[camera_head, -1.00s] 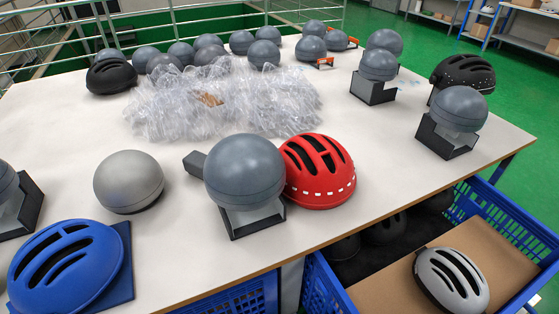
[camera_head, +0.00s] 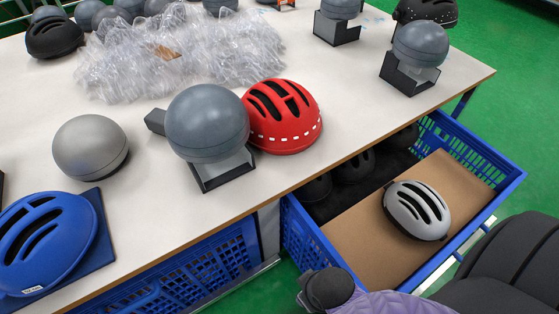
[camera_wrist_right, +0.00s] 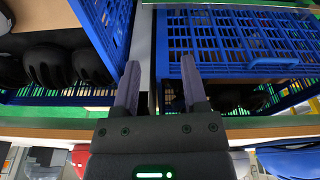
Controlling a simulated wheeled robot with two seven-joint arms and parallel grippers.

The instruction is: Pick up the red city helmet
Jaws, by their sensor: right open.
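The red city helmet (camera_head: 284,117) sits on the white table in the head view, with black vents and a row of white dashes along its lower edge. Its left side is partly hidden by a grey headform ball (camera_head: 207,123) on a dark stand. My right gripper (camera_wrist_right: 160,80) shows in the right wrist view with its two fingers apart and nothing between them. It faces the blue crates below the tabletop edge, away from the red helmet. Part of my right arm shows at the bottom right of the head view. My left gripper is not in view.
A blue helmet (camera_head: 45,245) and a grey dome (camera_head: 90,147) lie to the left. Clear plastic wrap (camera_head: 180,50) covers the table's back. A pulled-out blue crate (camera_head: 477,158) below the table edge holds a white helmet (camera_head: 416,210) on cardboard. Table right of the red helmet is clear.

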